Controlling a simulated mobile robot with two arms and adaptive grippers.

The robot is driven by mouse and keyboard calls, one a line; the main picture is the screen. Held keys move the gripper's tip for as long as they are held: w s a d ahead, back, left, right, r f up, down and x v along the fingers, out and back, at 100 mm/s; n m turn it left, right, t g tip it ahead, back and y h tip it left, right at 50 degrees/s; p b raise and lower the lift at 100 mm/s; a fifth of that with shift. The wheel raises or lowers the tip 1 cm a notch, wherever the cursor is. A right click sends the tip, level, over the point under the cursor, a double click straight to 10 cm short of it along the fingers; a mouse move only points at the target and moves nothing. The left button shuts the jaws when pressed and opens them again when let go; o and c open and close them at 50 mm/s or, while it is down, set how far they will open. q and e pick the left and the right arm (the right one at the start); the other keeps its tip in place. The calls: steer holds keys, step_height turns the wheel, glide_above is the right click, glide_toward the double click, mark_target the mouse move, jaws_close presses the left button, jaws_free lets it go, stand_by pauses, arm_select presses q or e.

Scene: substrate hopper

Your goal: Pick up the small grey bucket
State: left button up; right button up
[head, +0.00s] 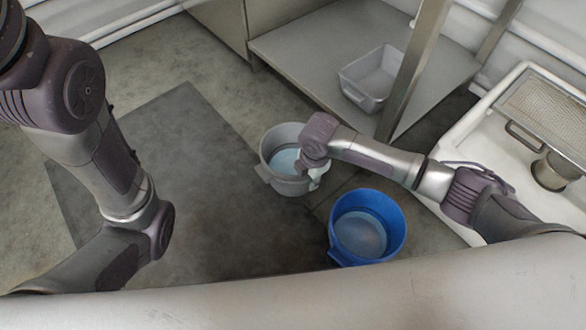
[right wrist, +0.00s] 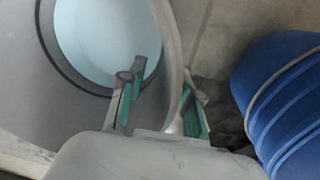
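The small grey bucket (head: 285,184) stands upright on the floor near the middle of the head view, with a pale blue surface inside. In the right wrist view its grey wall (right wrist: 75,110) fills the left side. My right gripper (head: 312,172) is at the bucket's right rim. In the right wrist view the right gripper (right wrist: 163,82) is open, one finger inside the bucket and one outside, the rim passing between them. A gap shows between fingers and rim. My left arm is in the head view, but its gripper is not.
A blue bucket (head: 340,247) stands close by to the right and front. A metal shelf (head: 300,50) with a grey bin (head: 352,92) is behind. A white sink (head: 455,140) is at the right. The floor left of the grey bucket is clear.

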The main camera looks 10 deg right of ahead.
steer(key=shift+f, duration=0.1)
jaws_close()
stand_by(0.3)
steer(key=shift+w, duration=0.1)
steer(key=shift+r, duration=0.25)
